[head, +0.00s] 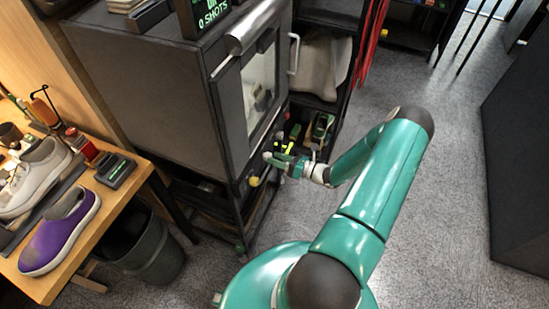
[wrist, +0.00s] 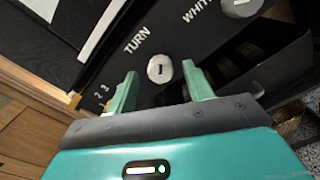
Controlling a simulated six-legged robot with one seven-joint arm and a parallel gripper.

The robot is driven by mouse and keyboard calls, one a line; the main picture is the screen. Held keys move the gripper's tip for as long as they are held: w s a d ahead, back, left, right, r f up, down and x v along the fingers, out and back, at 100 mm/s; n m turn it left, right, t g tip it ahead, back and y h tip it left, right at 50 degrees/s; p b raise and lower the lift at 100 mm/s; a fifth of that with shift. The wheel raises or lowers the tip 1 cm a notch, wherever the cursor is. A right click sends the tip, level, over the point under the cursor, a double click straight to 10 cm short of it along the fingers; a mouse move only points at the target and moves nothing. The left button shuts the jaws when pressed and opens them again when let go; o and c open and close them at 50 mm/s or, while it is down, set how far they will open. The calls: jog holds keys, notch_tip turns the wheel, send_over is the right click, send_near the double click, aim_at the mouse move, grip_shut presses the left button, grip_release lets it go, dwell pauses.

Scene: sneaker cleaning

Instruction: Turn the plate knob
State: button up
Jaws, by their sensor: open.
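A pale round knob (wrist: 160,68) with a small dark mark on its face sits on a black panel, beside the word TURN, in the wrist view. My gripper (wrist: 160,72) is open, with one green finger on each side of the knob in the picture. I cannot tell whether the fingers touch it. A second pale knob (wrist: 240,7) sits at the upper right, by the letters WHIT. In the head view my gripper (head: 268,157) is at the lower front of the dark cabinet (head: 165,95). A yellow knob (head: 254,181) shows just below it.
The cabinet's glass door (head: 258,83) with its handle is above my gripper. A wooden table (head: 125,205) with a purple shoe (head: 60,230) and a white shoe (head: 35,178) stands at left, beside a dark bin (head: 150,255). Open grey floor (head: 430,200) lies to the right.

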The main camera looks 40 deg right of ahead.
jog(key=v, duration=1.2)
jog(key=shift+s, duration=0.15)
jog(key=w+a+r+n+g, duration=0.2)
jog(key=a+r+n+g, duration=0.55)
jog(key=r+n, duration=0.3)
jog(key=w+a+r+n+g, duration=0.2)
jog(key=a+r+n+g, duration=0.4)
jog(key=a+r+n, duration=0.45)
jog(key=s+a+r+n+t+h, duration=0.2)
jog(key=s+a+r+n+h, duration=0.2)
jog(key=r, duration=0.6)
jog(key=s+a+r+n+t+h, duration=0.1)
jog(key=s+a+r+n+h, duration=0.4)
jog(key=a+r+n, duration=0.3)
jog(key=shift+s+a+r+n+t, duration=0.3)
jog(key=shift+s+r+n, duration=0.5)
jog(key=shift+r+n, duration=0.7)
jog(key=shift+f, duration=0.1)
